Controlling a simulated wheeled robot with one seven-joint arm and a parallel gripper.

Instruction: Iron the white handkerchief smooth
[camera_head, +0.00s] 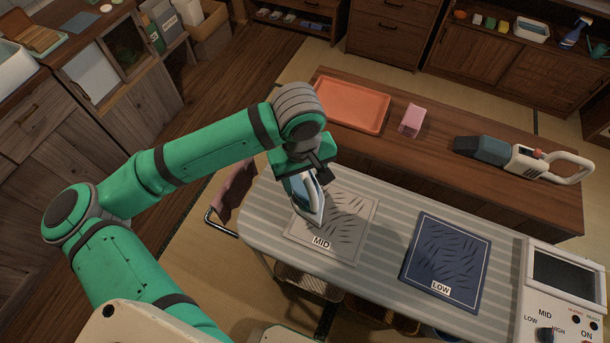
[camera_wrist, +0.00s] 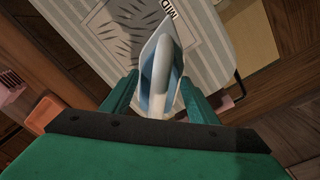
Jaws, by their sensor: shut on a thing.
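My gripper (camera_head: 303,172) is shut on a blue and white iron (camera_head: 308,201), with the iron's tip pointing toward the near side of the board. The iron is over or on the left part of a white handkerchief (camera_head: 353,213) marked MID, which shows dark crease lines. I cannot tell whether its sole touches the cloth. In the wrist view the iron (camera_wrist: 162,62) sits between my gripper's fingers (camera_wrist: 160,97), and the creased handkerchief (camera_wrist: 118,30) lies beyond. A navy handkerchief (camera_head: 460,241) marked LOW, also creased, lies to the right on the striped ironing board (camera_head: 393,240).
A control panel (camera_head: 560,310) with a dial and LOW, MID, HIGH labels stands at the board's right end. Behind, a low wooden table (camera_head: 430,150) holds an orange tray (camera_head: 352,104), a pink box (camera_head: 411,121) and a handheld vacuum (camera_head: 520,158). Cabinets line the walls.

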